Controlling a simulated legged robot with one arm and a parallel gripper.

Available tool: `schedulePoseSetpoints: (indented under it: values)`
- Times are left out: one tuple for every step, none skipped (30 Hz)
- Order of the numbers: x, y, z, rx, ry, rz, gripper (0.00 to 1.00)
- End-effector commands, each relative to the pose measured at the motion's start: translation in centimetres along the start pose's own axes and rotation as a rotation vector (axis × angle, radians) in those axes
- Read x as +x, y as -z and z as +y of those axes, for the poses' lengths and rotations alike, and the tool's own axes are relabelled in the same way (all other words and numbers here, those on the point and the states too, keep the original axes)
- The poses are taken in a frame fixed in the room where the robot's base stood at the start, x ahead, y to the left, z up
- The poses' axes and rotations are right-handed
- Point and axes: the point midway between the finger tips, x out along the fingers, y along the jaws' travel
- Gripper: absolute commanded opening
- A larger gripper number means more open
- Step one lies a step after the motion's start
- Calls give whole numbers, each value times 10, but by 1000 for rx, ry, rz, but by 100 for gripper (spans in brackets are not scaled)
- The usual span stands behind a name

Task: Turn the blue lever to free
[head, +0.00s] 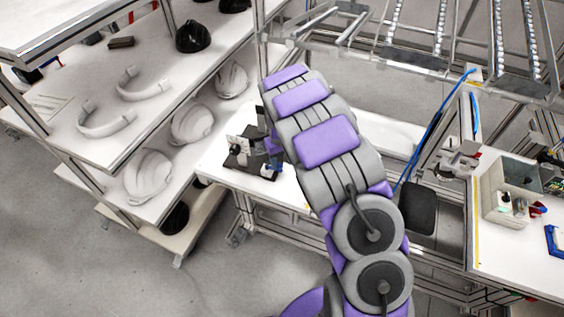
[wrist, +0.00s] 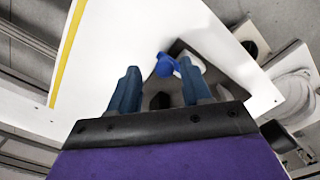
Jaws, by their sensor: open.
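The blue lever (wrist: 166,66) shows in the wrist view just beyond and between my fingertips, toward the right finger. Its rounded blue end stands over the white table, and its other end runs behind the right finger. My gripper (wrist: 158,85) is open, with its two blue fingers apart and nothing seen between them. In the head view my gripper (head: 273,155) is beside a dark fixture (head: 240,158) on the white table, partly hidden by my arm. I cannot tell whether a finger touches the lever.
Shelves (head: 80,130) with white and black helmet shells (head: 192,124) stand at the left. A metal rack (head: 400,50) is at the back. A second workbench (head: 500,250) with a box and small parts is at the right.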

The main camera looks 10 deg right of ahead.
Motion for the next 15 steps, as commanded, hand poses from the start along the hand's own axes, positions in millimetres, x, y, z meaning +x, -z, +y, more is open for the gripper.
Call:
schedulePoseSetpoints:
  values:
    - [4,0,-1,-1,0,-1,48]
    - [5,0,-1,-1,0,-2,48]
    - [6,0,-1,-1,0,-2,48]
    - [6,0,0,-1,1,-1,48]
    - [6,-1,1,-1,2,-1,48]
    - [6,-1,2,-1,3,-1,48]
    - [6,-1,3,-1,4,0,48]
    - [6,-1,3,-1,4,0,48]
    - [6,-1,4,-1,5,0,48]
    - [6,-1,5,-1,6,0,48]
    - [6,-2,6,-1,7,1,48]
    - [6,-2,7,-1,8,1,45]
    - [6,-2,7,-1,8,1,42]
    - [6,-2,7,-1,8,1,40]
    - [6,-2,6,-1,7,1,36]
